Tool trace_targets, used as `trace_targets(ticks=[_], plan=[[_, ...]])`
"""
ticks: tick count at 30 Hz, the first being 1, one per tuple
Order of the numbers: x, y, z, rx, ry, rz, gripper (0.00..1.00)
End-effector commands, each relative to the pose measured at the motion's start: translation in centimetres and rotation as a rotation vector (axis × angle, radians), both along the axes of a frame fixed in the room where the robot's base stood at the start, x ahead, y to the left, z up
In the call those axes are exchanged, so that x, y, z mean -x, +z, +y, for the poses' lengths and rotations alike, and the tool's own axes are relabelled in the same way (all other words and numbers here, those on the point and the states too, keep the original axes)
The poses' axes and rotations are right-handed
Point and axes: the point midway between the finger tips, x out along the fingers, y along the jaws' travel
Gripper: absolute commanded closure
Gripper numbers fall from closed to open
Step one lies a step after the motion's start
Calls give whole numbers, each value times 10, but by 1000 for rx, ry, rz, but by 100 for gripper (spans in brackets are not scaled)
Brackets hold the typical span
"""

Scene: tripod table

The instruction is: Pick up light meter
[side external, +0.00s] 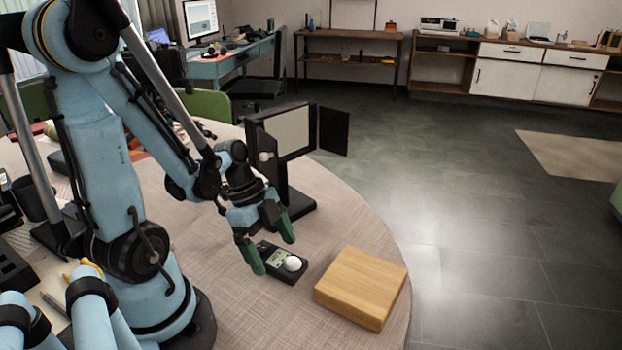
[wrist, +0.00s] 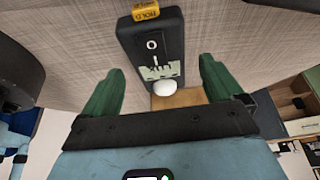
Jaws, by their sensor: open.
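The light meter (side external: 279,264) is a small black device with a white dome and a display, lying on the round table. In the wrist view the light meter (wrist: 151,45) lies between and beyond the fingers, with its white dome closest to my gripper and a yellow label at its far end. My gripper (side external: 268,253) has green fingers and is open, pointing down just above the meter, one finger on each side of it. In the wrist view the gap of my gripper (wrist: 158,85) is empty. I cannot tell whether a finger touches the meter.
A wooden block (side external: 361,287) lies right of the meter, near the edge of the table (side external: 340,215). A black stand with a panel and side flaps (side external: 290,135) rises behind my gripper. Several items crowd the table's left side. Bare table lies in front of the meter.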

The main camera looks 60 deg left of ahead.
Motion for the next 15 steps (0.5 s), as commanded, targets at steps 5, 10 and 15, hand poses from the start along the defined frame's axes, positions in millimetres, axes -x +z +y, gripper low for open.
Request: trace_targets(ticks=[5, 10, 15], plan=[[-3, -8, -5, 0, 0, 0, 6], [-3, -11, -6, 1, 1, -1, 6], [-3, -11, -6, 0, 0, -1, 6]])
